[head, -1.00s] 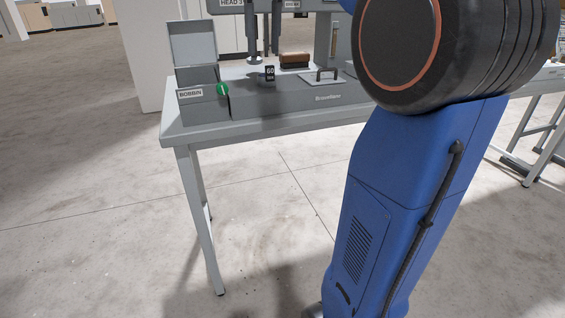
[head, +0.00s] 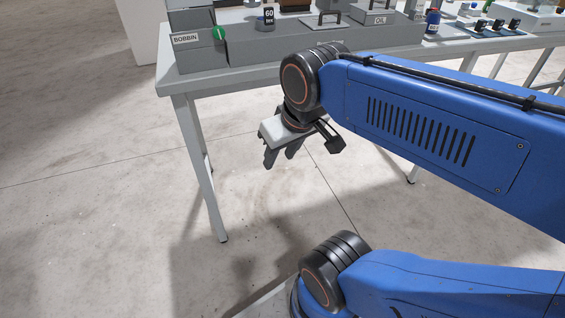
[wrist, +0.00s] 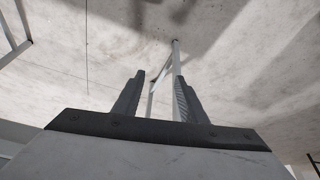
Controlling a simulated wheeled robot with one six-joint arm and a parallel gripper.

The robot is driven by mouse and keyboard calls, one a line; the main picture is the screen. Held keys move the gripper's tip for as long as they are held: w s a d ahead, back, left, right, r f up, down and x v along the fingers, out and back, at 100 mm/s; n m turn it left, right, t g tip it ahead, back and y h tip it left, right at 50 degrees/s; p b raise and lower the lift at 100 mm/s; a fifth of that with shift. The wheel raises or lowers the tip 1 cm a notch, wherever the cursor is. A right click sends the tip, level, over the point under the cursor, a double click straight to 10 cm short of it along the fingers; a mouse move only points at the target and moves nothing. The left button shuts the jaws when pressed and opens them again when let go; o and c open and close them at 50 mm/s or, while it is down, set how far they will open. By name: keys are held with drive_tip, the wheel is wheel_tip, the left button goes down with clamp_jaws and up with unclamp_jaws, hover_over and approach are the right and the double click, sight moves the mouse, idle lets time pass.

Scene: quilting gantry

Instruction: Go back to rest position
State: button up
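My gripper (head: 279,160) hangs in front of the grey table (head: 162,80), below the level of its top, with its fingers pointing down toward the floor. In the wrist view its two dark fingers (wrist: 159,78) stand apart with nothing between them. My blue arm reaches in from the right of the head view and is bent at the wrist. The gripper touches nothing that I can see.
The table carries a box marked BOBBIN (head: 201,53), a small dark item marked 60 (head: 268,16), a box marked OIL (head: 379,17) and a blue bottle (head: 432,20). A table leg (head: 203,165) stands left of my gripper. The concrete floor (head: 90,190) at the left is clear.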

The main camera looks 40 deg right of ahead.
drive_tip(key=shift+s+a+f, duration=0.1)
drive_tip(key=shift+s+f, duration=0.2)
drive_tip(key=shift+f, duration=0.25)
drive_tip(key=shift+s+f, duration=0.25)
drive_tip(key=shift+f, duration=0.25)
drive_tip(key=shift+c, duration=0.9)
